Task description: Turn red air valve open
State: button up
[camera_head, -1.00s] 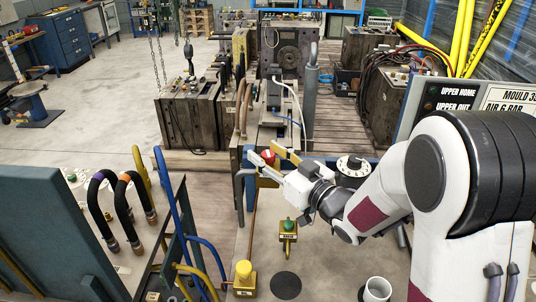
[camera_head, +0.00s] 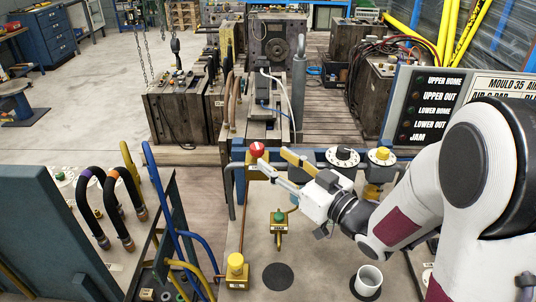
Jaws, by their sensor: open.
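The red air valve (camera_head: 257,149) has a round red knob and stands at the near edge of the blue-grey rail in the head view. My gripper (camera_head: 274,158) points up and left at it from the lower right. Its two fingers are spread apart, one pale and one yellowish. The knob is just beyond the fingertips, nearer the pale left finger. I cannot tell whether a finger touches the valve. The valve's lower part is partly hidden by the pale finger.
A black-and-white dial (camera_head: 343,157) and a yellow knob (camera_head: 383,155) stand right of my gripper. A green-topped valve (camera_head: 279,217) and a yellow-topped one (camera_head: 236,265) are below it. A white cup (camera_head: 369,279) stands at lower right. Blue and yellow bent pipes rise at left.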

jog(key=shift+v, duration=2.1)
jog(key=s+a+r+g+y, duration=0.1)
jog(key=s+a+r+y, duration=0.15)
jog(key=a, duration=1.35)
jog(key=m+t+h, duration=0.6)
jog(key=m+h, duration=0.1)
jog(key=h, duration=0.6)
send_near(258, 153)
jog(key=w, duration=0.4)
jog(key=shift+a+r, duration=0.15)
jog(key=shift+r, duration=0.1)
jog(key=shift+n, duration=0.3)
jog(key=shift+w, duration=0.2)
